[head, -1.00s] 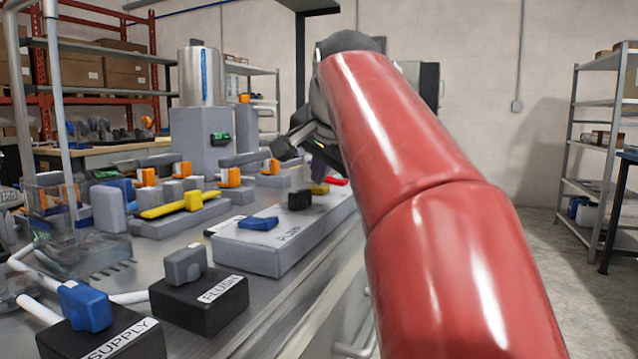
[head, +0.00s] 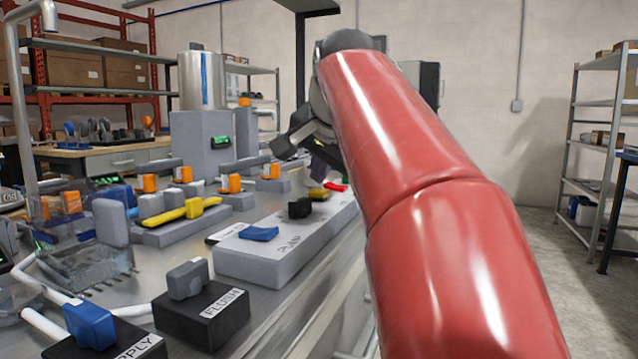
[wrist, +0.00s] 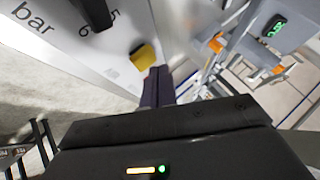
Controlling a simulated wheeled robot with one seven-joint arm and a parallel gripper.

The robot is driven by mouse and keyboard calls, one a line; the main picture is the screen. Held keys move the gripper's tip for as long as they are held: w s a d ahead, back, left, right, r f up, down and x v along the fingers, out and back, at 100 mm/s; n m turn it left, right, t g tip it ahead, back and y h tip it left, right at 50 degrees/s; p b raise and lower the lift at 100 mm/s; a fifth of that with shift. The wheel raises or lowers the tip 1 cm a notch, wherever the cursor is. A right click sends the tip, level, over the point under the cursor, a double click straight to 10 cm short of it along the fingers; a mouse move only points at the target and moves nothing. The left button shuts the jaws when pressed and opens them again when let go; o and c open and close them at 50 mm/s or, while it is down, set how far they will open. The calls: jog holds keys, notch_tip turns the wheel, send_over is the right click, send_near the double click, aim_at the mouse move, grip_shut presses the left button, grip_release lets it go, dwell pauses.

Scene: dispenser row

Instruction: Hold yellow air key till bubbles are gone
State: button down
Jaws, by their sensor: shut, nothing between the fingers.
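The yellow key (head: 318,193) sits near the far end of the pale grey pump panel (head: 250,262), beside a red key (head: 336,187). In the wrist view the yellow key (wrist: 147,59) is right at the tips of my gripper (wrist: 156,74). My gripper's dark fingers are together with nothing between them. I cannot tell whether they touch or press the key. In the head view my gripper (head: 321,166) is partly hidden by my red arm, above the far end of the panel. No bubbles can be made out.
A black knob (head: 300,207) and a blue key (head: 258,233) stand on the same panel. A black FLUSH box (head: 205,318) is nearer. A clear container (head: 95,265) and a yellow-handled valve (head: 180,213) are at left. The floor at right is clear.

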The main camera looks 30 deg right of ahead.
aim_at(320, 191)
jog(key=shift+r, duration=0.3)
notch_tip(320, 191, up, 5)
jog(key=p, duration=0.5)
dwell(3.1)
